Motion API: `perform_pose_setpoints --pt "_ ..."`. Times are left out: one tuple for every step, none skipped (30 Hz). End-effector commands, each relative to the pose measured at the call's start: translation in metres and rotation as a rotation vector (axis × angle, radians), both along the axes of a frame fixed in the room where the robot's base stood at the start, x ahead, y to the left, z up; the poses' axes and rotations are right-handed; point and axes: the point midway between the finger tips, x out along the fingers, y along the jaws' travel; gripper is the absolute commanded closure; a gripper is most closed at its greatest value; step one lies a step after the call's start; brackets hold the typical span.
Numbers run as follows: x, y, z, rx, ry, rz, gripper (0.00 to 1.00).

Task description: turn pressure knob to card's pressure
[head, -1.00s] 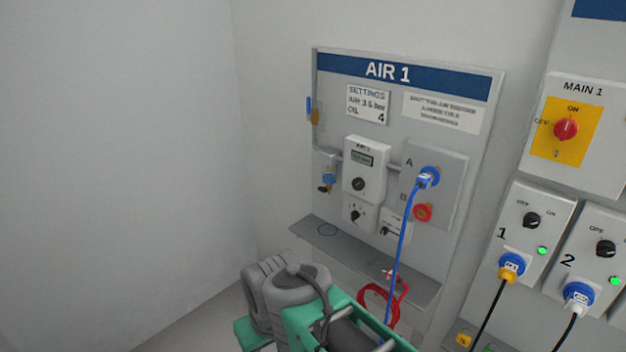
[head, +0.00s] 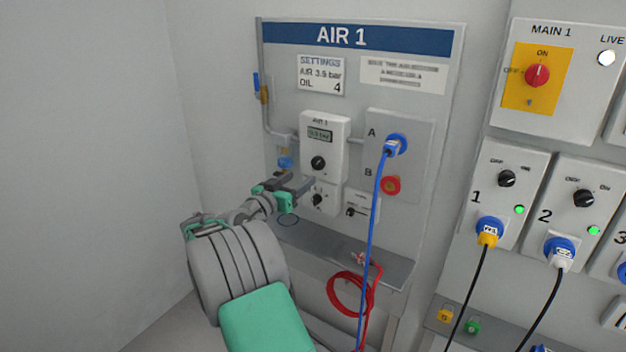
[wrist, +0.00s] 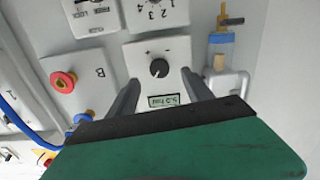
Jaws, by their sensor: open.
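The black pressure knob (head: 318,163) sits on a white regulator box (head: 340,150) on the AIR 1 panel, below a small pressure display (head: 320,135) whose digits are blurred. The settings card (head: 321,75) above reads AIR 3-point-something bar, perhaps 3.9, and OIL 4. My gripper (head: 303,186) is open and empty, in front of the panel just below and left of the knob. In the wrist view, which is upside down, the knob (wrist: 158,68) shows ahead between the open fingers (wrist: 162,86), apart from them. The display (wrist: 170,100) there seems to read about 5.2 bar.
The oil dial (head: 317,199) sits just below the regulator box. A blue hose (head: 376,210) hangs from socket A; red socket B (head: 391,185) is below it. A shelf (head: 345,258) with a coiled red hose (head: 350,292) lies beneath. A filter (head: 285,160) stands left of the box.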

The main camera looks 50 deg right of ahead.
Motion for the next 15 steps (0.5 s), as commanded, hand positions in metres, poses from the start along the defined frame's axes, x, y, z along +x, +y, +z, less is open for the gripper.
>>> perform_pose_setpoints --pt "-0.002 -0.006 0.002 -0.015 -0.002 -0.009 0.41" --pt "-0.002 -0.010 0.004 -0.018 -0.004 -0.011 0.41" --pt "-0.002 -0.016 0.005 -0.017 -0.004 -0.011 0.41" --pt "-0.002 -0.021 0.004 -0.016 -0.002 -0.012 0.41" --pt "-0.002 -0.027 0.005 -0.016 -0.002 -0.013 0.41" --pt "-0.001 -0.035 0.005 -0.015 -0.003 -0.012 0.41" --pt "-0.001 -0.042 0.005 -0.015 -0.003 -0.014 0.41" --pt "0.000 -0.048 0.005 -0.014 -0.002 -0.013 0.41" --pt "0.000 -0.056 0.005 -0.014 -0.002 -0.013 0.41" --pt "0.001 -0.061 0.005 -0.014 -0.003 -0.014 0.41" --pt "0.002 -0.065 0.004 -0.013 -0.002 -0.012 0.41" --pt "0.002 -0.071 0.005 -0.014 -0.002 -0.012 0.41" --pt "0.002 -0.074 0.005 -0.014 -0.002 -0.012 0.41" --pt "0.003 -0.076 0.004 -0.013 -0.002 -0.011 0.41" --pt "0.004 -0.078 0.004 -0.013 -0.003 -0.010 0.41"
